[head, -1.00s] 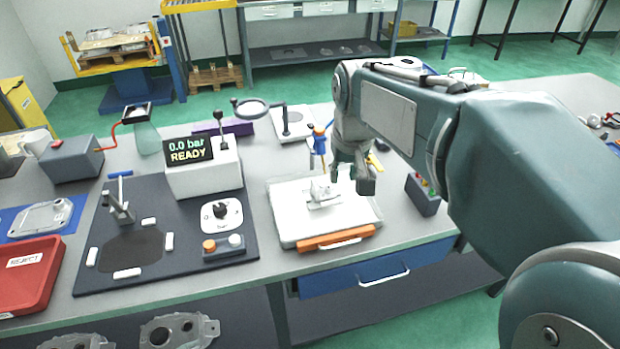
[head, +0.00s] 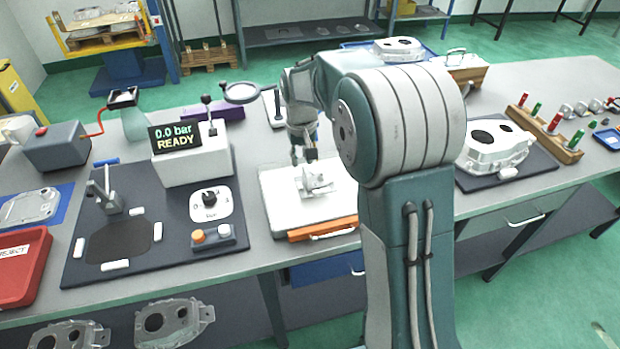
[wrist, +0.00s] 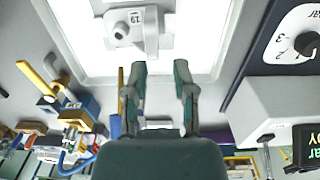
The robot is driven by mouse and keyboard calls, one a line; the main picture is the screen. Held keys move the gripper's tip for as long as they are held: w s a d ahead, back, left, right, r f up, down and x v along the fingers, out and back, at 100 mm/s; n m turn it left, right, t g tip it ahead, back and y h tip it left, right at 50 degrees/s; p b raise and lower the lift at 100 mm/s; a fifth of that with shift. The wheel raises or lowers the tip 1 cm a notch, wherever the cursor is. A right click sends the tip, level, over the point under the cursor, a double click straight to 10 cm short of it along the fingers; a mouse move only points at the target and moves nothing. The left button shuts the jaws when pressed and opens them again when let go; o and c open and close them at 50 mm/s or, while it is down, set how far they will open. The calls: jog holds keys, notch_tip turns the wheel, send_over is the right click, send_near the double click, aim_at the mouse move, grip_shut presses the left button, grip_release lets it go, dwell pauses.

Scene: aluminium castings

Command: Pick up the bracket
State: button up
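The bracket (head: 317,181) is a small pale metal casting with an upright plate. It rests on a lit white panel (head: 283,215) in the middle of the bench. In the wrist view the bracket (wrist: 122,32) shows a round boss and a number tag, at the top of the picture. My gripper (wrist: 160,70) is open, with two fingers apart and nothing between them. The fingertips point toward the bracket's upright plate and look a little short of it. In the head view my gripper (head: 304,152) hangs close above the bracket's far side; contact cannot be told.
An orange bar (head: 322,228) lies along the panel's front edge. A pressure tester (head: 187,158) reading READY stands left on a dark mat. A red reject tray (head: 25,270) is far left. A large casting (head: 497,150) sits right. My arm hides the bench right of the panel.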

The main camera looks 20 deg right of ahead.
aim_at(306, 168)
jog(key=f, duration=0.3)
jog(key=d+f, duration=0.1)
jog(key=f, duration=0.1)
jog(key=shift+s+f, duration=0.25)
jog(key=shift+f, duration=0.05)
jog(key=shift+a, duration=0.2)
grip_shut()
